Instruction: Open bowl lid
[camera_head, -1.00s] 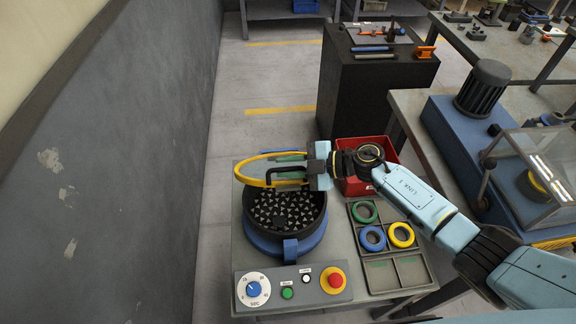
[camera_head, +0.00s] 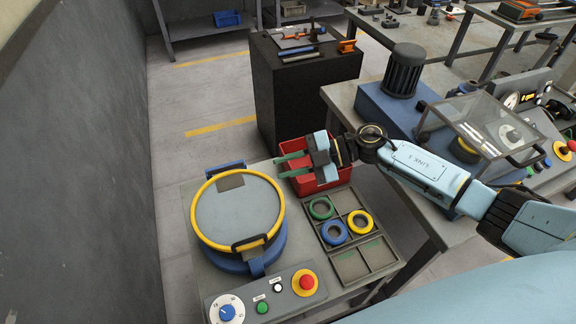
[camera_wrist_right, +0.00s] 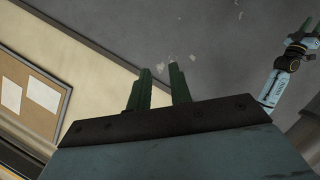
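The bowl (camera_head: 272,253) is a round blue-based unit on the grey bench at the left in the head view. Its lid (camera_head: 232,215), a grey disc with a yellow rim, lies flat over it and hides the inside. The lid's dark handle (camera_head: 250,243) is at the near edge. My right gripper (camera_head: 284,166) is right of and beyond the lid, apart from it, near the red bin. Its green fingers are apart and empty; they also show in the right wrist view (camera_wrist_right: 160,82). An arm end, seemingly my left gripper (camera_wrist_right: 303,28), shows small in the right wrist view.
A red bin (camera_head: 328,185) stands close by my right gripper. A divided tray (camera_head: 378,262) with green, blue and yellow rings is right of the bowl. A control panel (camera_head: 283,285) with dial and buttons lies in front. A wall (camera_head: 75,180) bounds the left.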

